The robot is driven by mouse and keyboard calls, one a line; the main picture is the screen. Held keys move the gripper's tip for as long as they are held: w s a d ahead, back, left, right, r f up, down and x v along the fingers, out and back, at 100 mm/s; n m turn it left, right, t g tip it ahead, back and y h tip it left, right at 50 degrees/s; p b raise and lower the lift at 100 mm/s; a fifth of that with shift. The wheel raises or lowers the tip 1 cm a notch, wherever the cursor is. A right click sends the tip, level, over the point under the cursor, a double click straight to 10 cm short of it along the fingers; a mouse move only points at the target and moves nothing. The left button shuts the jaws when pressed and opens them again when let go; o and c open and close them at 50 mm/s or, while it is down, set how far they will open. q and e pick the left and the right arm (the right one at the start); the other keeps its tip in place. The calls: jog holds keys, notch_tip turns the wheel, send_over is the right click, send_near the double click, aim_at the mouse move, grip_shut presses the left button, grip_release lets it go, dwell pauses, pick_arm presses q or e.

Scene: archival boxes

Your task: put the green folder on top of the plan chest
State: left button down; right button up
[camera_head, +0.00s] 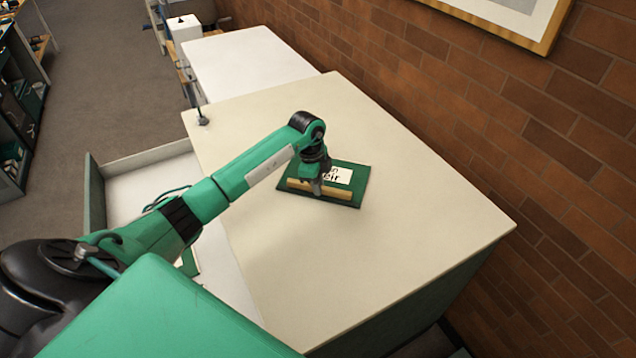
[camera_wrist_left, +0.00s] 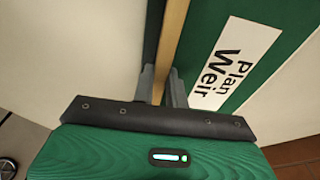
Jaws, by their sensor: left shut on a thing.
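The green folder (camera_head: 348,190) has a white label and a tan raised strip along one side. It lies at, or just over, the cream top of the plan chest (camera_head: 400,240); I cannot tell whether it touches. My left gripper (camera_head: 318,186) is shut on the folder's tan strip from above. In the left wrist view the fingers (camera_wrist_left: 162,85) pinch the strip, and the folder (camera_wrist_left: 225,40) shows its label reading "Plan Weir". My right gripper is not in view.
An open drawer (camera_head: 92,200) juts from the chest's left side, with another green item (camera_head: 188,263) partly visible in it. A brick wall (camera_head: 560,110) runs along the right. A white table (camera_head: 250,58) stands beyond. Much of the chest top is clear.

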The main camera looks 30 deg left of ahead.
pick_arm(q)
jog(key=c, duration=1.8)
grip_release()
jog(key=shift+f, duration=0.1)
jog(key=shift+c, duration=0.2)
jog(key=o, duration=0.4)
jog(key=shift+o, duration=0.2)
jog(key=shift+r, duration=0.2)
notch_tip(320, 180, up, 12)
jog(key=a+b, duration=0.1)
jog(key=b, duration=0.1)
jog(key=shift+s+a+b, duration=0.25)
jog(key=shift+a+b, duration=0.1)
jog(key=shift+a, duration=0.05)
jog(key=shift+f, duration=0.1)
